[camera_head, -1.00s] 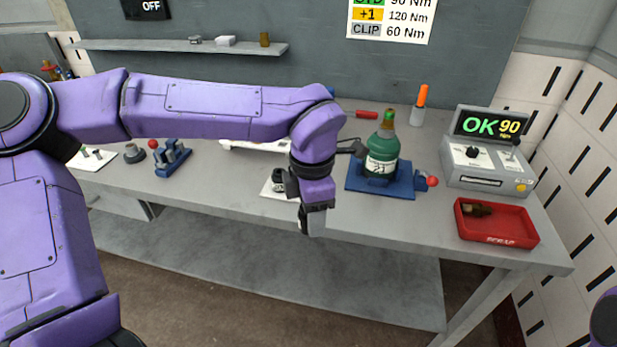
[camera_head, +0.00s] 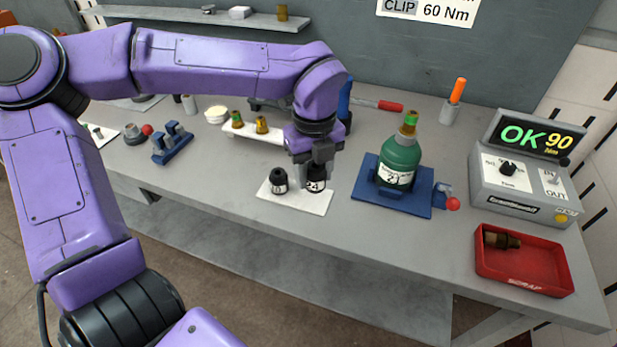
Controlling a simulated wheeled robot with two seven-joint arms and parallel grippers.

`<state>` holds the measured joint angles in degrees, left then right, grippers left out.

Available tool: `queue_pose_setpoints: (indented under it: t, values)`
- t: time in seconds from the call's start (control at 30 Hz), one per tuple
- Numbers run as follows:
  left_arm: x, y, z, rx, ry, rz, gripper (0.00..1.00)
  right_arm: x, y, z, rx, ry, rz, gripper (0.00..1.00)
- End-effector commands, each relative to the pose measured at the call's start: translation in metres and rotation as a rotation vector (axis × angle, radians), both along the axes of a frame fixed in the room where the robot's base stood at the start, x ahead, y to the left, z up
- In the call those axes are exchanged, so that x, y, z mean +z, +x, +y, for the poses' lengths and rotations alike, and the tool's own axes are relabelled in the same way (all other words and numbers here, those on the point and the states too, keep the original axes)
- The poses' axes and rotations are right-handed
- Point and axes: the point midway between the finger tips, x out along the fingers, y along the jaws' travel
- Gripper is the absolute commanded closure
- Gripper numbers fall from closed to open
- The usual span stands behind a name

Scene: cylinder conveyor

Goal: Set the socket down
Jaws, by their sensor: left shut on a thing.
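My left gripper (camera_head: 316,160) points down over the right half of a small white plate (camera_head: 292,204) on the bench. It is shut on a black socket (camera_head: 316,184) with a white number label that seems to read 24. The held socket is upright, at or just above the plate; I cannot tell whether it touches. A second black socket (camera_head: 279,180) stands on the plate just to its left. The gripper hides the top of the held socket. My right gripper is not in view.
A green cylinder (camera_head: 399,160) stands in a blue fixture (camera_head: 405,204) to the right. Beyond it are the OK 90 console (camera_head: 520,178) and a red scrap tray (camera_head: 525,281) holding a brass fitting. A white rack (camera_head: 262,135) with brass parts lies behind. A blue holder (camera_head: 172,148) stands left.

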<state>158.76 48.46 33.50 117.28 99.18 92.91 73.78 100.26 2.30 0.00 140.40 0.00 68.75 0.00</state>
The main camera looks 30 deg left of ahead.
Motion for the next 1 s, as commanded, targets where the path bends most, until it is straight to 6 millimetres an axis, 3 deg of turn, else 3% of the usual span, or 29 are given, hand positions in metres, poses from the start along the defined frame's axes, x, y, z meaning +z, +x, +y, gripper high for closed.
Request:
queue_pose_setpoints:
  t: [0.2, 0.37, 0.5, 0.93, 0.97, 1.0]
  values:
    - [-0.041, 0.023, 0.022, -0.002, 0.000, 0.004, 0.90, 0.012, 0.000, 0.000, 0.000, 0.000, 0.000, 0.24]
    - [-0.058, 0.034, 0.032, -0.002, 0.000, 0.004, 0.90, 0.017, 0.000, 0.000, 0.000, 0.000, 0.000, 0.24]
    - [-0.083, 0.033, 0.032, -0.004, 0.001, 0.003, 0.90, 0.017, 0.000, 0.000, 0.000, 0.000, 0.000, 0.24]
    - [-0.094, 0.033, 0.031, -0.004, -0.001, 0.001, 0.90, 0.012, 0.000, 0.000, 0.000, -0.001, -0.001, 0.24]
    - [-0.092, 0.033, 0.031, -0.004, -0.001, 0.001, 0.46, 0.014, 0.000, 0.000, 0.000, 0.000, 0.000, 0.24]
    - [-0.092, 0.033, 0.031, -0.004, -0.001, 0.001, 0.33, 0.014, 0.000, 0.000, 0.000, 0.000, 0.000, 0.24]
